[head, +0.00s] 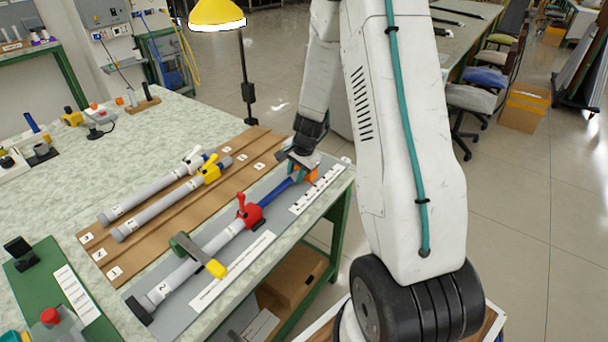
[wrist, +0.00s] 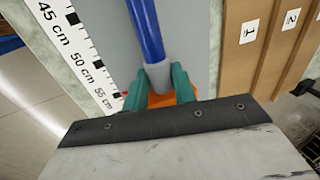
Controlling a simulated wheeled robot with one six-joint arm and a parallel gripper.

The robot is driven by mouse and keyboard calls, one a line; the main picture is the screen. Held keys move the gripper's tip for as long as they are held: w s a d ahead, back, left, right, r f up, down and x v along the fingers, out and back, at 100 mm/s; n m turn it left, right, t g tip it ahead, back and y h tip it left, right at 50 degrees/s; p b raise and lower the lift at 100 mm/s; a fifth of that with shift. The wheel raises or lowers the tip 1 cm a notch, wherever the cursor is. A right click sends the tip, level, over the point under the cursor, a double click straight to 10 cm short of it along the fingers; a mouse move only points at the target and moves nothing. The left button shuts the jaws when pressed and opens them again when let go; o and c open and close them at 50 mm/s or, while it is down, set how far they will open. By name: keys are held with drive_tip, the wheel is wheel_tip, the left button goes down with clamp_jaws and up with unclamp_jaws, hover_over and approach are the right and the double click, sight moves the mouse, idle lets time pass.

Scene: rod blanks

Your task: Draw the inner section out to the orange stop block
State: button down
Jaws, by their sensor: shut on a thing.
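The rod's grey outer tube (head: 195,262), marked 2, lies on a grey board. A red lever clamp (head: 249,211) sits at its far end, with the lever standing up. The blue inner section (head: 276,190) extends from there to my gripper (head: 295,172). In the wrist view, the blue section (wrist: 147,32) ends in a grey cap (wrist: 158,74). My gripper's teal fingers (wrist: 158,84) are shut on this cap. The orange stop block (wrist: 160,101) shows right behind the cap between the fingers, and at the board's end in the head view (head: 312,175). Contact between cap and block cannot be told.
A clamp with a yellow handle (head: 216,268) crosses the outer tube. A printed scale (wrist: 78,50) runs beside the blue section, with 55 cm near my fingers. Two other rods, one with a yellow clamp (head: 210,169), lie on a brown rack (head: 100,268) alongside.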

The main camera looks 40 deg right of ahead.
drive_tip(key=shift+d, duration=0.1)
drive_tip(key=c, duration=1.1)
unclamp_jaws()
drive_tip(key=shift+v, duration=3.9)
